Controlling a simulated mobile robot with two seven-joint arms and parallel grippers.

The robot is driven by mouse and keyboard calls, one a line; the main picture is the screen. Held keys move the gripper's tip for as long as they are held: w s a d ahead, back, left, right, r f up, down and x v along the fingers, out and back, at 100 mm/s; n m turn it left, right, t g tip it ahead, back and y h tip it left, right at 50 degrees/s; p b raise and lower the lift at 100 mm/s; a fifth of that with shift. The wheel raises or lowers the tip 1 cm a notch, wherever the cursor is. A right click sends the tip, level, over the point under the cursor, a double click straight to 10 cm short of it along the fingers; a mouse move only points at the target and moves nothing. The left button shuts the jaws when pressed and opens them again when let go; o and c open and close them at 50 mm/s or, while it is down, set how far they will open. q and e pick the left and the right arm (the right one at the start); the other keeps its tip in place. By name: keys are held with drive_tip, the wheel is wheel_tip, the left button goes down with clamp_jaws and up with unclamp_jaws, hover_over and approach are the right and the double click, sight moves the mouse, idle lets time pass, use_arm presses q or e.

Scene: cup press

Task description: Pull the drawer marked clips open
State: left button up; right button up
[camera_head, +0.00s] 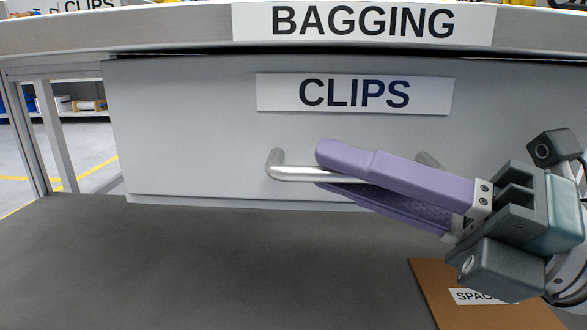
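The drawer marked CLIPS (200,130) has a plain grey front under the tabletop, with a white CLIPS label (354,94). A thin dark gap runs along its top edge; I cannot tell from this view whether it stands out at all. Its metal bar handle (295,172) is below the label. My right gripper (318,168) comes in from the right, with one purple finger above the bar and one below. The fingers look closed on the bar. They hide its right part, except for the right post. My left gripper is not in view.
The tabletop edge (150,30) with a BAGGING label (363,22) runs above the drawer. A brown board (428,285) with a partly hidden label lies below my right gripper on the dark surface (200,265). The space in front of the drawer's left side looks clear.

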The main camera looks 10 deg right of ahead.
clamp_jaws()
idle(1.0)
